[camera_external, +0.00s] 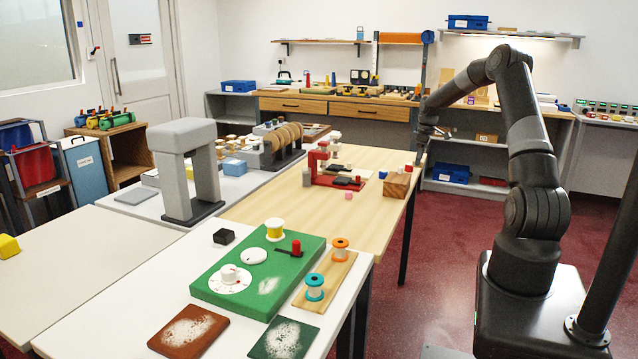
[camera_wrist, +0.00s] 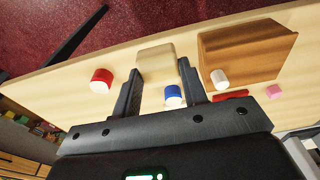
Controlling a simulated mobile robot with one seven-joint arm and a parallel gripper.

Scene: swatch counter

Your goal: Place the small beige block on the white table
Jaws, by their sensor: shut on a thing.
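My gripper (camera_wrist: 160,82) is shut on the small beige block (camera_wrist: 157,60), which sits between its fingertips in the wrist view. In the external view my gripper (camera_external: 422,152) is at the far right edge of the pale wooden table (camera_external: 275,210); the block is too small to make out there. The white table (camera_external: 180,268) is in the foreground, well away from my gripper, with a green board (camera_external: 225,271) on it. Whether the block touches anything below cannot be told.
A brown wooden block (camera_wrist: 245,55) is right of my gripper in the wrist view, with a white cylinder (camera_wrist: 219,79) beside it. A red cylinder (camera_wrist: 101,80) is left, and a blue-and-white one (camera_wrist: 173,96) shows between the fingers. A grey arch (camera_external: 190,170) stands at left.

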